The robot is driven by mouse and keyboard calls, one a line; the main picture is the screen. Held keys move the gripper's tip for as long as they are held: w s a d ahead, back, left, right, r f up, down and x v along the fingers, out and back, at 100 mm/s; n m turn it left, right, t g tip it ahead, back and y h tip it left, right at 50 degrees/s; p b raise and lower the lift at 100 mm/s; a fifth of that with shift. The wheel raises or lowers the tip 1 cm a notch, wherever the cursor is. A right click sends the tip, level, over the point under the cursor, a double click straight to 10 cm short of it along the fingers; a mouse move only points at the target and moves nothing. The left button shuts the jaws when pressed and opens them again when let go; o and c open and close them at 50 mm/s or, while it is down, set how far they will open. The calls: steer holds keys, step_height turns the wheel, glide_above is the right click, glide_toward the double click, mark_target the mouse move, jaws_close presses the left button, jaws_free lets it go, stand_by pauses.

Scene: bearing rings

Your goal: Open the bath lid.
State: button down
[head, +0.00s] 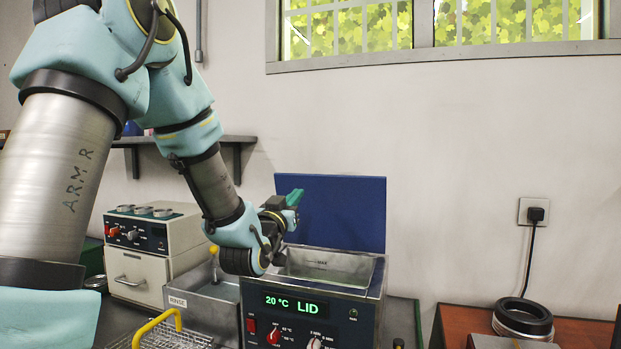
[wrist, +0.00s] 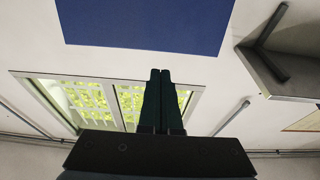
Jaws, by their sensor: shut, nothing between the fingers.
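The bath (head: 328,267) is a steel tank in a dark blue housing. Its front display reads 20 °C and LID. The blue bath lid (head: 345,212) stands upright behind the tank, and the tank's opening is uncovered. The lid also shows in the wrist view (wrist: 145,22) as a blue panel at the top. My gripper (head: 296,196) is above the left back part of the bath, in front of the lid. In the wrist view its two dark green fingers (wrist: 160,72) are together with nothing between them. I cannot tell whether they touch the lid.
A grey rinse tank (head: 205,305) stands left of the bath, with a yellow-handled wire basket (head: 165,338) in front. A beige unit (head: 150,255) with knobs and a drawer is further left. Dark rings (head: 522,318) lie on a brown surface at right. A wall shelf (head: 240,140) is behind my arm.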

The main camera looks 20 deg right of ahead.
mark_target(313, 176)
steer(key=p+x, duration=0.4)
steer(key=x, duration=0.5)
steer(key=shift+w+r, duration=0.15)
steer(key=shift+w+d+p, duration=0.4)
steer(key=b+x, duration=0.4)
steer(key=x, duration=0.1)
steer(key=shift+d, duration=0.1)
steer(key=shift+w+d+r, duration=0.15)
steer(key=shift+w+r, duration=0.1)
steer(key=shift+w, duration=0.05)
